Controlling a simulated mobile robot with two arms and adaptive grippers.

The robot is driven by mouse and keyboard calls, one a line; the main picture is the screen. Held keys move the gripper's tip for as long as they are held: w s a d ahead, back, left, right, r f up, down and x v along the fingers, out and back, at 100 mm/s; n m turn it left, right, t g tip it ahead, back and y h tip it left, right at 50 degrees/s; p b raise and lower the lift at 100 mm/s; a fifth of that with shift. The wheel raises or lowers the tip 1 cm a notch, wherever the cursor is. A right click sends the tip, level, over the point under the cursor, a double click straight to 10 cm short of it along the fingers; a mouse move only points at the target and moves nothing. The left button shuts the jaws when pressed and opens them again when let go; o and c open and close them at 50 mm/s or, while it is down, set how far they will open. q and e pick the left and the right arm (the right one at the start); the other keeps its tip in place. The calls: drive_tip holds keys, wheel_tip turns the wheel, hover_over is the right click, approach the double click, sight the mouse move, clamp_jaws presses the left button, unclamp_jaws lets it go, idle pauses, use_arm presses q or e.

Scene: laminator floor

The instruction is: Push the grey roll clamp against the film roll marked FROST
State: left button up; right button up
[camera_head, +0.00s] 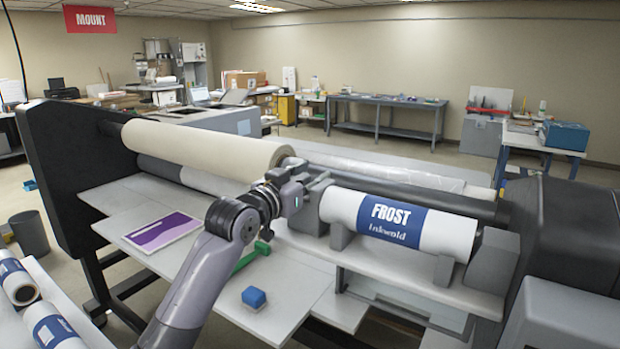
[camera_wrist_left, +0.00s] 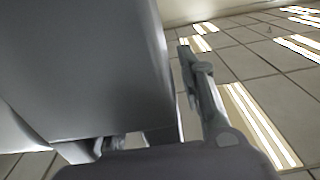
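The film roll marked FROST (camera_head: 385,218), white with a blue band, lies on grey cradle supports at the right of the machine. A grey block that looks like the roll clamp (camera_head: 308,216) stands at its left end; whether the two touch is unclear. My left gripper (camera_head: 313,184) is at the top of this block, close against it. In the left wrist view a large grey surface (camera_wrist_left: 85,65), probably the clamp, fills the left side, and one finger (camera_wrist_left: 203,88) shows to its right. The other finger is mostly hidden. My right gripper is not in view.
Another grey block (camera_head: 494,262) stands at the roll's right end. A large cream roll (camera_head: 205,150) lies behind my arm. A purple-and-white sheet (camera_head: 162,232), a green tool (camera_head: 250,257) and a blue block (camera_head: 254,297) lie on the panels in front.

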use_arm(q)
drive_tip(key=shift+s, duration=0.1)
drive_tip(key=v, duration=1.2)
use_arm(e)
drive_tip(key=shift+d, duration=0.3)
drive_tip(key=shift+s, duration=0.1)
